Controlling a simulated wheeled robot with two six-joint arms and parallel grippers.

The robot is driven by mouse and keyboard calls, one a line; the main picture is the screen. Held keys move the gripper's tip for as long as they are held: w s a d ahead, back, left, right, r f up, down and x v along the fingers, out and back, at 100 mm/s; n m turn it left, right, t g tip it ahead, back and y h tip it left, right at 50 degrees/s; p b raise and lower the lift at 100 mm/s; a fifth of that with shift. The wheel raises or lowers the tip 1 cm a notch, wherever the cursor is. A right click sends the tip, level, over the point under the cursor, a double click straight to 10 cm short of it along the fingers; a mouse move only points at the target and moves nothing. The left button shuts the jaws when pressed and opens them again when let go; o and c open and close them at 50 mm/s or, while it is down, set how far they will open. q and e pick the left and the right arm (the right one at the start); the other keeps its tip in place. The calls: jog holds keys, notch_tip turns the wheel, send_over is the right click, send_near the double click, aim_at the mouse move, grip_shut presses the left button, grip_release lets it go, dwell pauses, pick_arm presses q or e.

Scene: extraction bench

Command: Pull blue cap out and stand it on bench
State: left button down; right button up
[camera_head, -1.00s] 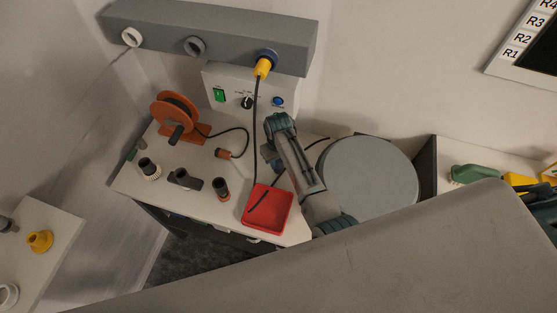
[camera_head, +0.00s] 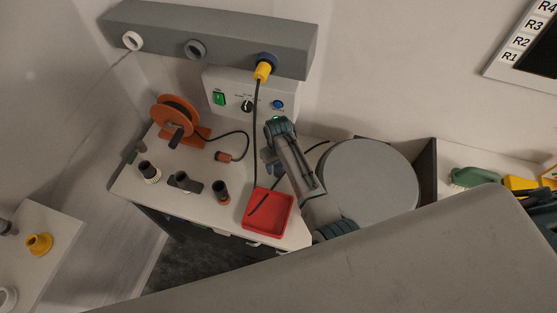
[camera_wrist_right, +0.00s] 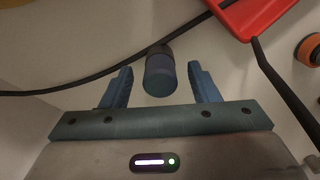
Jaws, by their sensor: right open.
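A blue cylinder with a dark band, seemingly the blue cap (camera_wrist_right: 160,78), shows in the right wrist view between my right gripper's fingers (camera_wrist_right: 160,70). Gaps show on both sides of it, so the fingers are open and apart from it. The arm hides the cap there, and I cannot tell what the cap sits in. My left gripper is not in view.
A red tray (camera_head: 284,217) lies close by at the bench's front. A black cable (camera_head: 256,140) hangs from a yellow plug (camera_head: 262,71) into it. A cable (camera_wrist_right: 80,90) also passes behind the cap. An orange reel (camera_head: 172,117) and a round grey lid (camera_head: 370,175) flank the work area.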

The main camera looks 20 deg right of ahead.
notch_tip(320, 180, up, 11)
jog(key=b, duration=0.2)
jog(key=shift+f, duration=0.2)
dwell(0.4)
